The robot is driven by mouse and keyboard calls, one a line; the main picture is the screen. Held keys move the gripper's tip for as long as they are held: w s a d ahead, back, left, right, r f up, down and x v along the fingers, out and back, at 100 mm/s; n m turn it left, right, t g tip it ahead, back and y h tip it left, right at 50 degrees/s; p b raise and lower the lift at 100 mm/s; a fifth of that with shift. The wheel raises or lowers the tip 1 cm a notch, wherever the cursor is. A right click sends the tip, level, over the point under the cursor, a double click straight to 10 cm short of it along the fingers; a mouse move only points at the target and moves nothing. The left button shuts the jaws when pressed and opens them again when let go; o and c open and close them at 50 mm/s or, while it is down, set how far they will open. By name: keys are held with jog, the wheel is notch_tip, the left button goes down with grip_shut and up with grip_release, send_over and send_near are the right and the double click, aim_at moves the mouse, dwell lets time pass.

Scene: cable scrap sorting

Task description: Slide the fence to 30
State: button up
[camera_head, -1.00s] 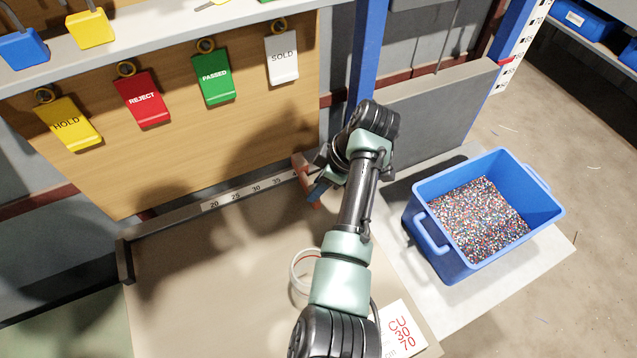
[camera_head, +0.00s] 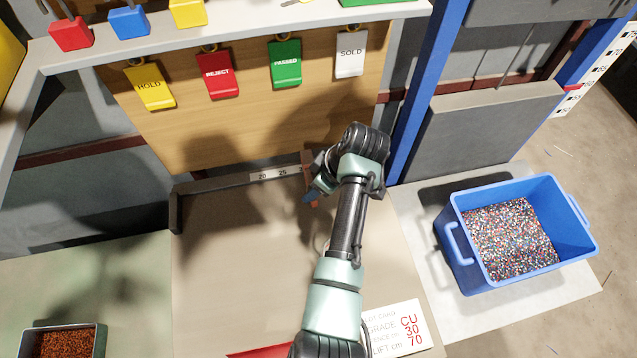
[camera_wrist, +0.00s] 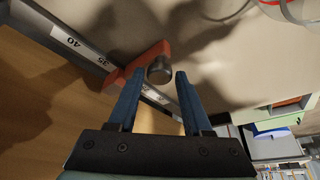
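The fence (camera_head: 309,168) is an orange-red block on the scale rail (camera_head: 225,186) at the back of the bench. In the head view it stands just right of the 25 mark, and 30 is hidden. In the wrist view the fence (camera_wrist: 150,62) stands just past the 35 mark, on the side away from 40; its edge against 30 cannot be read. It carries a dark round knob (camera_wrist: 159,72). My gripper (camera_head: 318,190) is at the fence. In the wrist view its blue fingers (camera_wrist: 159,76) stand apart on either side of the knob, with visible gaps.
A blue bin of granules (camera_head: 462,262) stands right of the bench. A printed card (camera_head: 395,330), reading CU, 30 and 70, lies at the front right. Colored tags hang on the wooden board (camera_head: 320,105) behind the rail. The bench left of my arm is largely clear.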

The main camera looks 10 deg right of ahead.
jog(key=shift+o, duration=1)
jog(key=shift+d+r, duration=0.1)
jog(key=shift+r, duration=0.05)
jog(key=v, duration=1.2)
jog(key=shift+r+p, duration=0.35)
